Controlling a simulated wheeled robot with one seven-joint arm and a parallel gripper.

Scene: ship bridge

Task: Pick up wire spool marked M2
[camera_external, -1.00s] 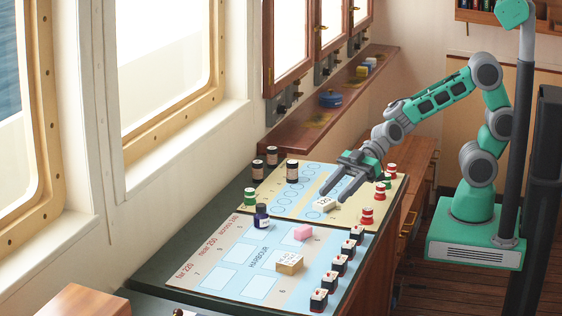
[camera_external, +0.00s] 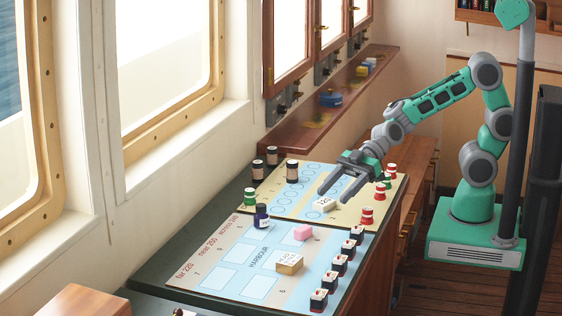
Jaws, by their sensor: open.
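Several small red-and-white spools stand along the right edge of the far chart; one is the near red spool (camera_external: 367,215), and another is a far red spool (camera_external: 391,171). A green-and-white spool (camera_external: 250,196) stands at that chart's left edge. The M2 marking is not legible on any spool, so I cannot tell which one bears it.
The near chart (camera_external: 215,255) holds a dark blue bottle (camera_external: 262,216), a pink block (camera_external: 303,232), a tan block (camera_external: 289,263) and a row of black-and-white pieces (camera_external: 331,281). Dark jars (camera_external: 292,171) stand at the back left. A wooden shelf (camera_external: 300,130) runs along the wall.

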